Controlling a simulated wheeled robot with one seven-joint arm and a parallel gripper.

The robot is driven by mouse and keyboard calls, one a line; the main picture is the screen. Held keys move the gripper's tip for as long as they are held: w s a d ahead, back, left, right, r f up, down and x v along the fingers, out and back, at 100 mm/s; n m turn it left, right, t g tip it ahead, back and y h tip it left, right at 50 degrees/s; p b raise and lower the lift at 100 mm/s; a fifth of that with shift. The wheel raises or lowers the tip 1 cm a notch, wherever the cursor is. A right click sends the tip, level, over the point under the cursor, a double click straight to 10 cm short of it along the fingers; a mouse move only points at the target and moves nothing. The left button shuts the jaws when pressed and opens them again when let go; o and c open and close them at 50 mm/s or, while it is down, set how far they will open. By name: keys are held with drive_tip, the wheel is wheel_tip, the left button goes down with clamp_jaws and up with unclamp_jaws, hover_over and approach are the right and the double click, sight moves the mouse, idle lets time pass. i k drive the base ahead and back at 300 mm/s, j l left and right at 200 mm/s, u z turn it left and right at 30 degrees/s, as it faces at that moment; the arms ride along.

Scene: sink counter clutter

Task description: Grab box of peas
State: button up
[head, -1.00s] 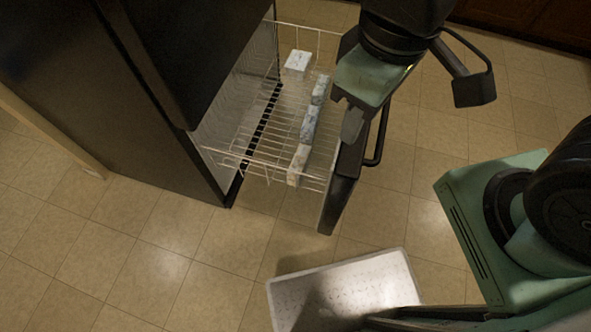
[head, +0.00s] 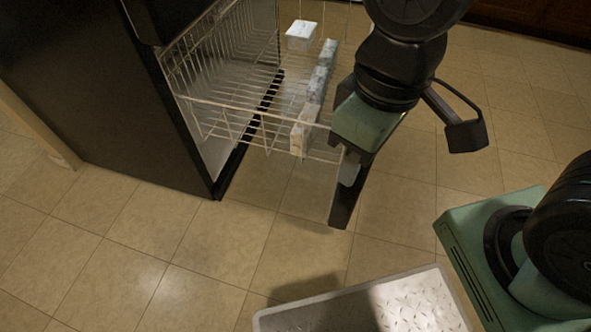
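Several boxes lie in the pulled-out wire freezer basket (head: 228,108). A white box (head: 301,33) sits at its back. A row of narrow pale, patterned boxes runs along its right side, with the nearest box (head: 302,133) at the front corner. Their labels are too small to read, so I cannot tell which holds peas.
The dark freezer (head: 95,95) stands at left. The tiled floor (head: 130,250) is clear at left front.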

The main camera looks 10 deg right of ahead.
sight(328, 58)
drive_tip(key=j+z, duration=0.15)
drive_tip(key=z, duration=0.25)
drive_tip(key=j+z, duration=0.15)
drive_tip(key=z, duration=0.25)
drive_tip(key=j+z, duration=0.35)
drive_tip(key=j, duration=0.5)
drive_tip(key=j+z, duration=0.35)
drive_tip(key=j, duration=0.8)
drive_tip(key=k+j, duration=0.15)
drive_tip(key=j, duration=0.6)
drive_tip(key=k, duration=0.05)
